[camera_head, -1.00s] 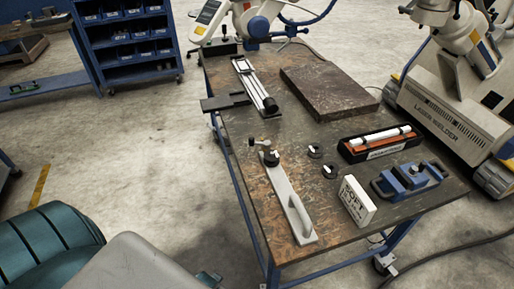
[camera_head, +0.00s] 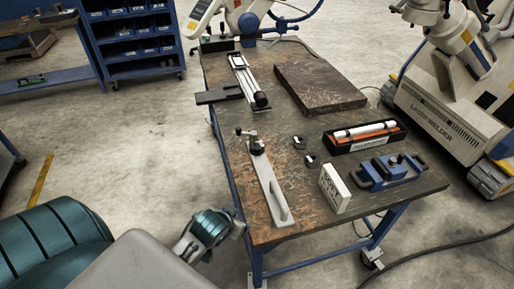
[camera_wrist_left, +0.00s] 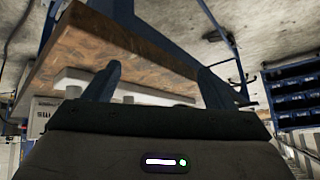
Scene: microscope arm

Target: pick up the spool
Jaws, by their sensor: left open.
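Two small dark round pieces with pale centres, which look like spools, lie on the table. One spool-like piece (camera_head: 298,143) is farther back and the other spool-like piece (camera_head: 312,162) is nearer; I cannot tell which one is meant. My left gripper is open and empty in the left wrist view (camera_wrist_left: 159,70), its two dark fingers spread below the level of the tabletop. In the head view my left wrist shows at the bottom, outside the table's near-left edge and well apart from both pieces. My right gripper is not in view.
The worn table (camera_head: 232,130) holds a long metal fixture (camera_head: 266,182), a white box (camera_head: 335,188), a blue vise-like tool (camera_head: 390,172), a black tray (camera_head: 365,137), a dark slab (camera_head: 318,87) and a slide rail (camera_head: 247,80). Its edge lies between my left gripper and the pieces.

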